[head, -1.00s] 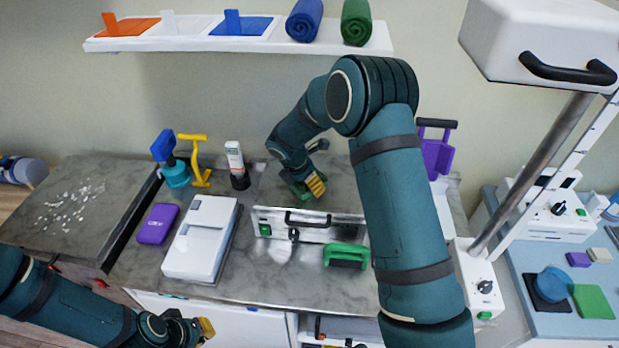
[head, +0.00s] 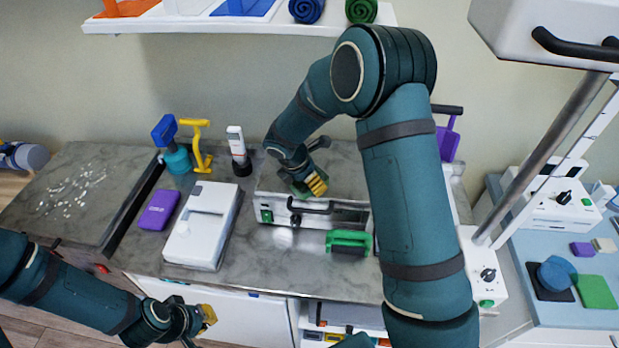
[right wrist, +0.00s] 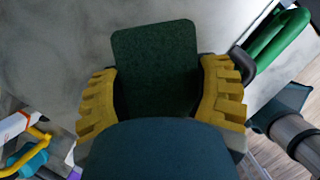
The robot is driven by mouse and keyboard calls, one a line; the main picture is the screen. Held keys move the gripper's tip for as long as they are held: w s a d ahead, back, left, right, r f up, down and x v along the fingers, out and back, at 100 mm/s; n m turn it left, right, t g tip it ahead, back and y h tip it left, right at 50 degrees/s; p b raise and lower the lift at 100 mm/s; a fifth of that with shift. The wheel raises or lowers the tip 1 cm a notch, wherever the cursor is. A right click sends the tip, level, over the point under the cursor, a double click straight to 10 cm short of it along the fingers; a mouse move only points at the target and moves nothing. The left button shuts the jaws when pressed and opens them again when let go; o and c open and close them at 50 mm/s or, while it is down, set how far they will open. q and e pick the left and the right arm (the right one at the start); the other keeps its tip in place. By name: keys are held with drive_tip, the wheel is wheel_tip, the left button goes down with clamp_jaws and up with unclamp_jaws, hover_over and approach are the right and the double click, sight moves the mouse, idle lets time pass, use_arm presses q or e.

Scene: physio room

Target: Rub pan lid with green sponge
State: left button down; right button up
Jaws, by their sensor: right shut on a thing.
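The pan lid (head: 345,188) is the flat grey top of a low metal box with a black front handle, at the middle of the counter in the head view. My right gripper (head: 316,184) is over the lid's left part, pointing down. It is shut on the green sponge (right wrist: 156,65), a dark green block between the yellow fingers in the right wrist view. The gripper mostly hides the sponge in the head view, and I cannot tell whether it touches the lid. My left gripper (head: 205,318) is low in front of the counter, its jaw gap unclear.
A green-handled tool (head: 349,241) lies at the box's front right. A white case (head: 203,225), purple box (head: 158,210), teal spray bottle (head: 176,158), yellow tool (head: 198,145) and white tube (head: 238,150) stand left. A shelf (head: 240,26) hangs above.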

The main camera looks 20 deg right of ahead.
wheel_tip(320, 180, up, 3)
drive_tip(key=p, duration=0.2)
drive_tip(key=shift+r+p, duration=0.2)
drive_tip(key=shift+p, duration=0.1)
drive_tip(key=shift+r, duration=1.3)
drive_tip(key=shift+r, duration=1.55)
